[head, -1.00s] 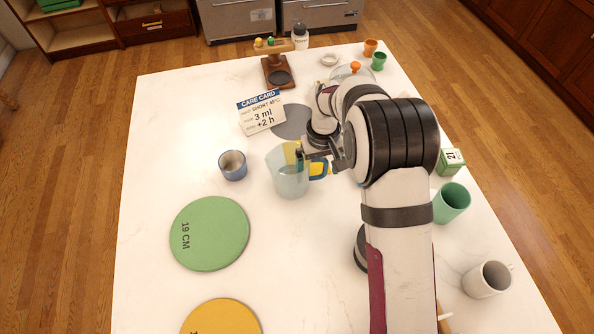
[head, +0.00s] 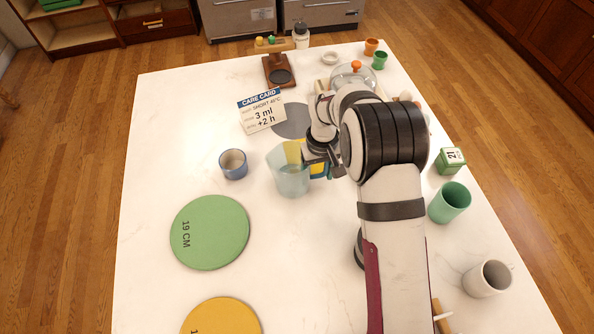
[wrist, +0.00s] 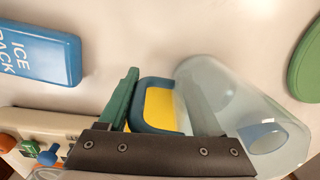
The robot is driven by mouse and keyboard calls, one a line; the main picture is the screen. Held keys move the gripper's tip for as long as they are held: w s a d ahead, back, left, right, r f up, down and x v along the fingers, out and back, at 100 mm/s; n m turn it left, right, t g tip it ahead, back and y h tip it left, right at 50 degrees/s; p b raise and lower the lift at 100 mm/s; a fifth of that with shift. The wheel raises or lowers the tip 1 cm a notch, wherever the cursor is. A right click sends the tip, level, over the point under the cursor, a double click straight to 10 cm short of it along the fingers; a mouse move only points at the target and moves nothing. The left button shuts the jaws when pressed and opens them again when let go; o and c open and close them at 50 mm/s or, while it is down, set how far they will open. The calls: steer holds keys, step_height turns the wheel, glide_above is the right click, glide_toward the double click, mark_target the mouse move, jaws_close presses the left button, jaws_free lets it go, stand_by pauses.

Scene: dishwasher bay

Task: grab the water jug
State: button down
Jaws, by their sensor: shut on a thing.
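The water jug (head: 291,180) is a clear, pale blue vessel standing upright on the white table in the head view. It also shows in the wrist view (wrist: 225,95), with a blue and yellow handle part (wrist: 160,105) on its side. My gripper (head: 324,165) is at the jug's right side in the head view and hides much of the handle. In the wrist view my gripper's green fingers (wrist: 160,85) lie on either side of the handle, shut on it. I see no clear gap between jug and table.
A blue cup (head: 233,164) stands close left of the jug. A care card (head: 262,112) and grey disc (head: 292,121) lie behind it. A green disc (head: 209,233) lies front left. A blue ice pack (wrist: 38,52) shows in the wrist view. The table's left side is mostly clear.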

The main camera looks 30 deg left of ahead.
steer(key=shift+r, duration=0.1)
stand_by(0.3)
steer(key=shift+r, duration=0.6)
step_height(320, 180, up, 3)
steer(key=shift+f, duration=0.1)
steer(key=w+d+r, duration=0.1)
steer(key=d+r, duration=0.5)
steer(key=d, duration=0.5)
steer(key=shift+w+d+r, duration=0.3)
steer(key=shift+r, duration=0.1)
steer(key=shift+r, duration=0.15)
stand_by(2.1)
